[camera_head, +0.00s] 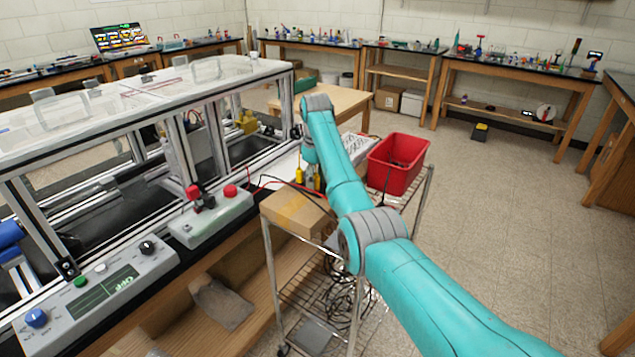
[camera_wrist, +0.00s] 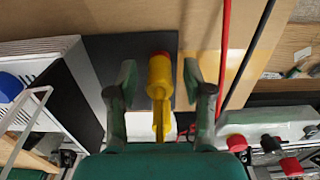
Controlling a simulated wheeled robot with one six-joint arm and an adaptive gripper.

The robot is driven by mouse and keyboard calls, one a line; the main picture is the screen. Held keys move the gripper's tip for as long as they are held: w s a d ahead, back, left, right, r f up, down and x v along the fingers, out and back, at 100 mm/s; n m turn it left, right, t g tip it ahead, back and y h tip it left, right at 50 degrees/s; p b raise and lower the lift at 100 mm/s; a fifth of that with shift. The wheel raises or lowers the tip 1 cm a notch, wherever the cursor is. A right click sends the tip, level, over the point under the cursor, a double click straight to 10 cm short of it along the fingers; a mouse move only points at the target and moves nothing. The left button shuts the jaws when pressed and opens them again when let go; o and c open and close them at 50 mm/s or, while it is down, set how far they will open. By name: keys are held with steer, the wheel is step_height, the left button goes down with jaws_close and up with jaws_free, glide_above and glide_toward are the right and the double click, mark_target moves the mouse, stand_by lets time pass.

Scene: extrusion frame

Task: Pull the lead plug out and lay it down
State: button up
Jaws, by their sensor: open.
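A yellow lead plug (camera_wrist: 159,78) with a reddish end stands between my gripper's two fingers (camera_wrist: 160,86) in the wrist view. The fingers are apart, with a visible gap on each side of the plug. In the head view, a yellow plug (camera_head: 299,175) shows just below the end of my arm, and another yellow piece shows close to its right. My fingers are hard to make out there. What the plug sits in is not clear.
A cardboard box (camera_head: 297,212) sits on the wire cart beside a red bin (camera_head: 398,160). A red lead (camera_wrist: 225,50) and a black lead (camera_wrist: 250,55) run right of the gripper. A grey box with red knobs (camera_head: 212,216) stands on the bench at left.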

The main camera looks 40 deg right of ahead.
mark_target(316, 176)
stand_by(0.9)
jaws_close()
steer(key=shift+r, duration=0.15)
steer(key=shift+r, duration=2.9)
